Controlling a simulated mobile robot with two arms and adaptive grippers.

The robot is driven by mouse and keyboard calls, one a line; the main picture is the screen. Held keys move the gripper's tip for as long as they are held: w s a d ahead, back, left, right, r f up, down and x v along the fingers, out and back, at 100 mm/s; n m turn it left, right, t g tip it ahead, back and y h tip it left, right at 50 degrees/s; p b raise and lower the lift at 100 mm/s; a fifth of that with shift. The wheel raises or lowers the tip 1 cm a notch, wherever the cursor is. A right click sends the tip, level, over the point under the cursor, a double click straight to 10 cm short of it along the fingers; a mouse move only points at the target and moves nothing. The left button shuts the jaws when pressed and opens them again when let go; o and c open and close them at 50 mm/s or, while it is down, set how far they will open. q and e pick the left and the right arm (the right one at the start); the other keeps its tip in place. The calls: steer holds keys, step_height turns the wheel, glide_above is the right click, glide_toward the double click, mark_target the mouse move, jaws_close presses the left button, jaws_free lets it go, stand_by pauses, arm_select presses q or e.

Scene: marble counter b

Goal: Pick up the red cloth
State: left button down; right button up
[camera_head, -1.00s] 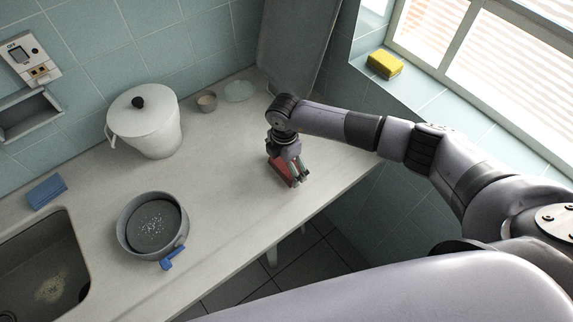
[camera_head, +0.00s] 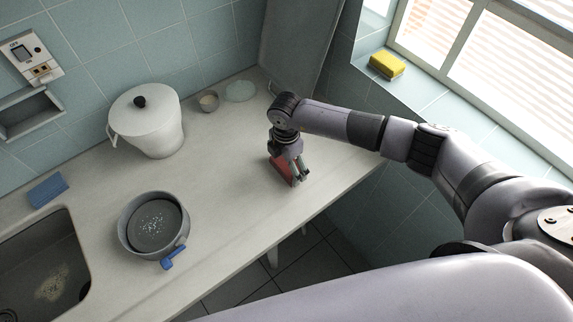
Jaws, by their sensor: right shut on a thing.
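The red cloth (camera_head: 281,171) is on the marble counter (camera_head: 235,215), towards its right end, partly hidden behind my right gripper. My right gripper (camera_head: 296,177) points down at the cloth and is shut on it. I cannot tell whether the cloth is clear of the counter. My left gripper is not in view.
A grey pan (camera_head: 153,226) with a blue-tipped handle stands at the counter's front, right of the sink (camera_head: 45,265). A white lidded pot (camera_head: 147,122), a small cup (camera_head: 209,101) and a glass dish (camera_head: 240,91) are behind. A blue sponge (camera_head: 47,190) lies left; a yellow sponge (camera_head: 387,64) is on the sill.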

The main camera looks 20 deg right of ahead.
mark_target(286, 165)
step_height(286, 165, up, 20)
steer(key=b, duration=0.4)
steer(key=shift+f, duration=0.2)
steer(key=o, duration=0.7)
steer(key=shift+c, duration=0.2)
steer(key=c, duration=0.4)
